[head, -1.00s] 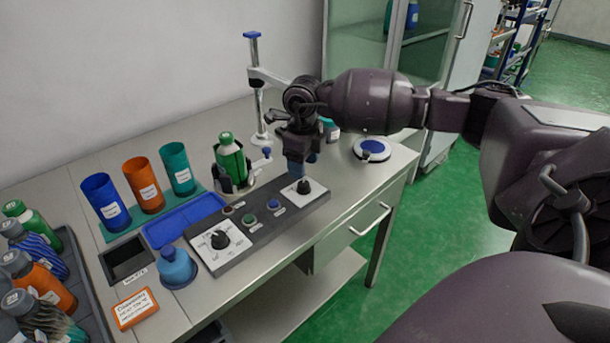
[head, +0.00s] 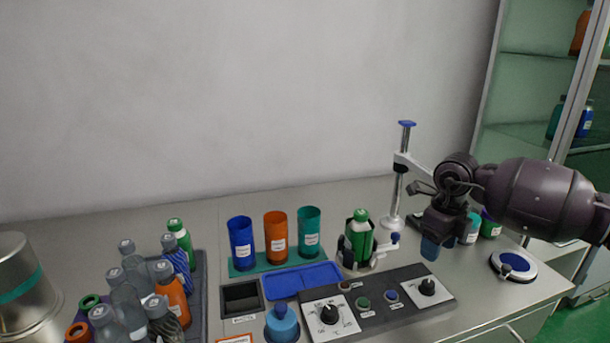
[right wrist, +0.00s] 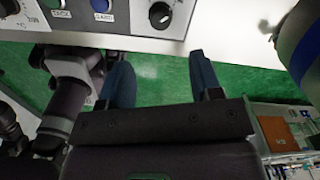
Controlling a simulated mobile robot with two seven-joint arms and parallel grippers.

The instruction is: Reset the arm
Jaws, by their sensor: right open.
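A stand with a silver post, a blue top knob (head: 407,124) and a pale swing arm (head: 414,165) is at the back right of the bench. The swing arm points right, and its far end is hidden behind my right arm. A green bottle (head: 359,238) stands upright in a dark holder with a small blue-knobbed clamp (head: 394,238) beside it. My right gripper (head: 430,247) points down, above and behind the right dial of the control panel (head: 385,305). In the right wrist view its two fingers (right wrist: 161,78) are apart with nothing between them.
Blue, orange and teal cups (head: 275,238) stand behind a blue tray (head: 300,281). A dark rack of several bottles (head: 200,290) is at left. A round blue-topped disc (head: 513,265) lies near the right edge. Small containers (head: 490,226) stand behind my gripper.

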